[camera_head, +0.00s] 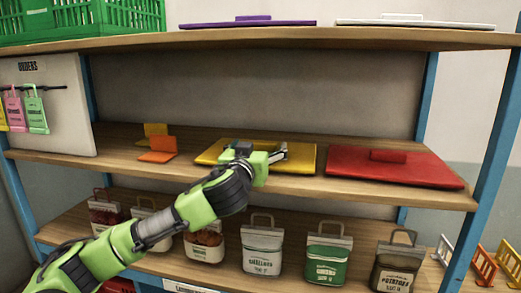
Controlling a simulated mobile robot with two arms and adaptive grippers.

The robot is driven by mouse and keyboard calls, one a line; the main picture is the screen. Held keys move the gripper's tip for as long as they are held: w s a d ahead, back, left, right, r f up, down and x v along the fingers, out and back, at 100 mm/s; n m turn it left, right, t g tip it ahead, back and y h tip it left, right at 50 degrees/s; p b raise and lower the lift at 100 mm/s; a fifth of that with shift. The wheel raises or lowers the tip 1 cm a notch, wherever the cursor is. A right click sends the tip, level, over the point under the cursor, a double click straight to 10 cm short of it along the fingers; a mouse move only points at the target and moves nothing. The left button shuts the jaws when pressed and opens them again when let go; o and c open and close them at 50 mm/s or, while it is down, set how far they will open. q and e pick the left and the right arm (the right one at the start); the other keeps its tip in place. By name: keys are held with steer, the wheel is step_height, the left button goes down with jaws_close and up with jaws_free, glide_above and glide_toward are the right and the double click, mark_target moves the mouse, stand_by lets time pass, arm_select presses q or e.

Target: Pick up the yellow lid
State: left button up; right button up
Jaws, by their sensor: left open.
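The yellow lid (303,158) lies flat on the middle shelf, between a small orange piece and the red lid (393,168). My left gripper (279,153) is open at the yellow lid. It covers the middle of the lid, so the lid's handle is mostly hidden, and I cannot tell whether the fingers are around it or touching it. My right gripper is not in view.
The upper shelf (352,38) overhangs with a purple lid (248,22), a white lid (415,23) and a green crate (75,18). Orange and yellow pieces (158,149) stand left of the yellow lid. Several labelled sacks (328,254) stand on the lower shelf.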

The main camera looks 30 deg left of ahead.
arm_select(q)
steer(key=shift+s, duration=0.1)
steer(key=c, duration=1.3)
steer(key=shift+r, duration=0.1)
